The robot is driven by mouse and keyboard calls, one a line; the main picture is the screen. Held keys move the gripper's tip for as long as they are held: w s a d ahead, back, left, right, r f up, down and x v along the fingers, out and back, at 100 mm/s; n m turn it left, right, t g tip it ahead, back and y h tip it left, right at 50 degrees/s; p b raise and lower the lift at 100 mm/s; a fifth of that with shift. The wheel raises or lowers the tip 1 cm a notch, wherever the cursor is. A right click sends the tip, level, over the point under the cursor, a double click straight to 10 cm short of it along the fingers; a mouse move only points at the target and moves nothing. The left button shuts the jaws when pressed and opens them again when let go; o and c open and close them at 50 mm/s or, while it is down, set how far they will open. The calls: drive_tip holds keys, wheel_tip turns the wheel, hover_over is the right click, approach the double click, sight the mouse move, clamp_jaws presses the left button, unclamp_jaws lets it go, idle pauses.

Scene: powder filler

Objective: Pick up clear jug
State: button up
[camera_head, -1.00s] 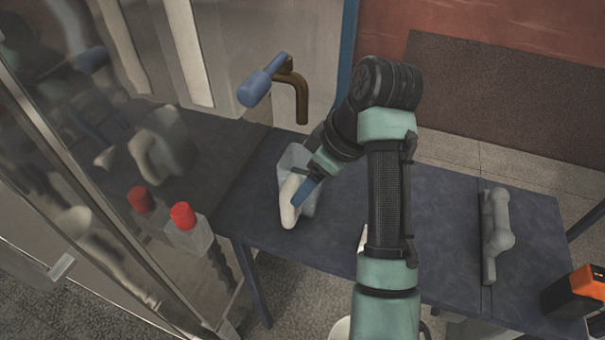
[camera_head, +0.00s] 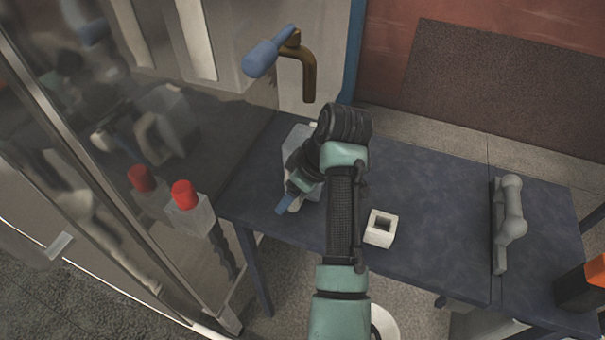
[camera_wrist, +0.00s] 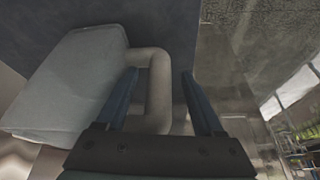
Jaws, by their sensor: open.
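The clear jug (camera_head: 292,147) stands on the dark table (camera_head: 425,215), mostly hidden behind my arm in the head view. In the wrist view, the pale, cloudy jug body (camera_wrist: 72,85) is at the left, with its looped handle (camera_wrist: 160,88) towards the middle. My gripper (camera_wrist: 160,74) is open, its two blue fingers either side of the handle's outer bar. The left finger is on the jug-body side, over the loop's opening. I cannot tell whether either finger touches the handle. In the head view, a blue fingertip of my gripper (camera_head: 283,206) shows beside the jug's lower front.
A white square hollow block (camera_head: 381,228) sits right of my arm. A grey handle-shaped piece (camera_head: 510,222) lies further right, near an orange and black object (camera_head: 585,284). A glass panel, a red-capped post (camera_head: 185,195) and a blue-gripped lever (camera_head: 265,57) stand left and behind.

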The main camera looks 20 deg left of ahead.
clamp_jaws()
idle(0.3)
drive_tip(key=shift+w, duration=0.1)
idle(1.0)
